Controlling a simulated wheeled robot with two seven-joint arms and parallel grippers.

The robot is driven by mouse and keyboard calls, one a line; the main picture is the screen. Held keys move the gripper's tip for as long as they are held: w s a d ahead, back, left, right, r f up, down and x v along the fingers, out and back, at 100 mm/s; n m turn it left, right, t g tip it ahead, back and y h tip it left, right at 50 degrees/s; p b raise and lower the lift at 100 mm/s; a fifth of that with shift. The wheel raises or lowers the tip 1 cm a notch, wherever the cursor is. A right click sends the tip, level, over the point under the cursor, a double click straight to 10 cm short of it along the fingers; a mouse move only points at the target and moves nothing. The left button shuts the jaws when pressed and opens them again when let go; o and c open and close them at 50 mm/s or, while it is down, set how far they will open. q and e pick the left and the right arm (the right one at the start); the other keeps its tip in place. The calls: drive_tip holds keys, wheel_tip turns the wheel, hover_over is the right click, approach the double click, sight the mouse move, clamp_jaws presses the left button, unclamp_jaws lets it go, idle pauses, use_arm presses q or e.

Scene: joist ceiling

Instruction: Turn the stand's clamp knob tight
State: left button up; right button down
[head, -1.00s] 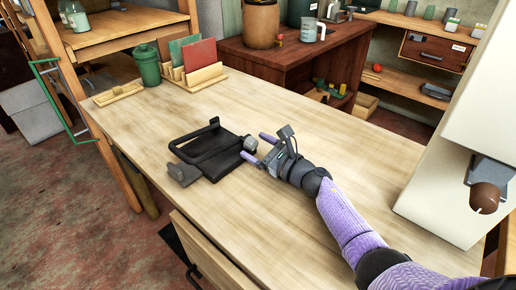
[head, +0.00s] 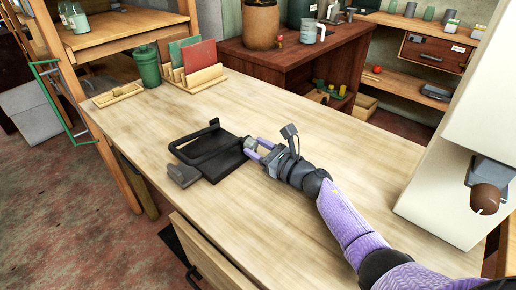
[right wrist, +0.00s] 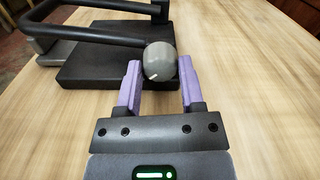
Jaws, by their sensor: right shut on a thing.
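The black stand (head: 215,160) lies on the wooden worktable, with a flat base and a bar frame; it also shows in the right wrist view (right wrist: 95,62). Its grey clamp knob (right wrist: 160,61) sticks out on the side facing my right gripper and carries a short white mark at its lower left. In the head view the knob (head: 250,143) is partly covered by the fingers. My right gripper (right wrist: 158,78) has its purple fingers on both sides of the knob, shut on it. My left gripper is not in view.
The worktable (head: 300,115) is clear around the stand. A green canister (head: 147,65) and a wooden rack with upright boards (head: 195,75) stand at its far end. A white machine (head: 440,150) stands at the right.

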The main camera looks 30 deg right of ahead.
drive_tip(key=m, duration=0.5)
drive_tip(key=shift+m, duration=1)
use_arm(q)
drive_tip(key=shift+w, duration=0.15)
use_arm(e)
drive_tip(key=shift+m, duration=0.9)
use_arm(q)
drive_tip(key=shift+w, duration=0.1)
use_arm(e)
drive_tip(key=shift+c, duration=1.1)
unclamp_jaws()
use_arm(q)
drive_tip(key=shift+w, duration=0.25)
